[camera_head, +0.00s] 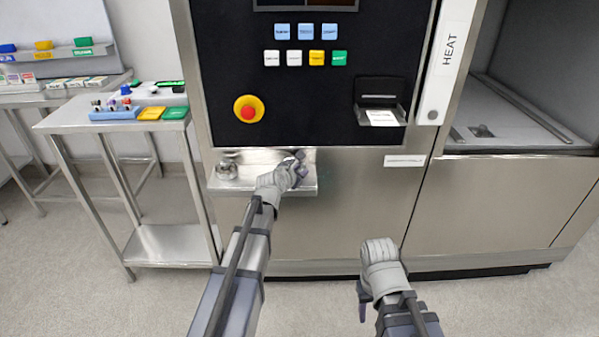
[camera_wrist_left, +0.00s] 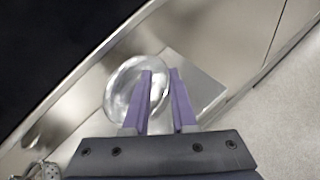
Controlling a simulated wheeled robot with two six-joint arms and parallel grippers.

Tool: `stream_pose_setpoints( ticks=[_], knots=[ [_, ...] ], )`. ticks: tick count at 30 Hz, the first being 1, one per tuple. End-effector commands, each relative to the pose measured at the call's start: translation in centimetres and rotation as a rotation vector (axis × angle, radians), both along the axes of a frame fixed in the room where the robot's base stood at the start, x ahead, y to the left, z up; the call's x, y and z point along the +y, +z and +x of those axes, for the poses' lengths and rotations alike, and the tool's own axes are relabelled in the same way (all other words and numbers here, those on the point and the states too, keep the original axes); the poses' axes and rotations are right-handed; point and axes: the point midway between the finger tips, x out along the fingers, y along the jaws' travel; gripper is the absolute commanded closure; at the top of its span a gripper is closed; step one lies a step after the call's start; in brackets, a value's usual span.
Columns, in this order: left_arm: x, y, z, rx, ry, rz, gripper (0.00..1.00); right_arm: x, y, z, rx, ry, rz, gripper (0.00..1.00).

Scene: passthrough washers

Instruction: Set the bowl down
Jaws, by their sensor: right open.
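A round, shiny metal bowl (camera_wrist_left: 122,88) shows in the left wrist view, over or on the steel shelf (camera_head: 262,190) at the machine's front. My left gripper (camera_head: 300,163) is at the right part of this shelf. In the left wrist view its two purple fingers (camera_wrist_left: 161,75) stand a little apart at the bowl's right rim, one finger over the bowl's inside and one just beyond the rim. I cannot tell whether they pinch it, or whether the bowl touches the shelf. In the head view the gripper largely hides the bowl. My right gripper (camera_head: 363,300) is low, away from the shelf.
A small shiny object (camera_head: 228,170) stands at the shelf's left end. Above are the black control panel and a red stop button (camera_head: 249,109). A side table (camera_head: 160,125) with coloured items stands left. An open bay (camera_head: 520,110) is at right.

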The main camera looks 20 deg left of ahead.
Motion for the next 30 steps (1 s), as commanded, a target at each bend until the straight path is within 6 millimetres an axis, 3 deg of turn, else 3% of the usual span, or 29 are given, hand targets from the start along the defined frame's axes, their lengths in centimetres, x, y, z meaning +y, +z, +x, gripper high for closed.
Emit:
stream_pose_setpoints(
  ticks=[1,8,17,30],
  knots=[
    [0.0,0.0,0.0,0.001,-0.001,0.000,0.70,0.0,0.0,0.0,0.000,0.000,0.000,0.50],
    [0.0,0.0,0.0,0.001,-0.001,0.000,0.45,0.0,0.0,0.0,0.000,0.000,0.000,0.50],
    [0.0,0.4,0.0,0.001,-0.001,0.000,0.45,0.0,0.4,0.0,0.000,0.000,0.000,0.50],
    [0.9,4.1,-7.7,0.000,0.001,0.001,0.45,0.0,4.1,0.0,0.000,0.000,0.000,0.50]
  ],
)
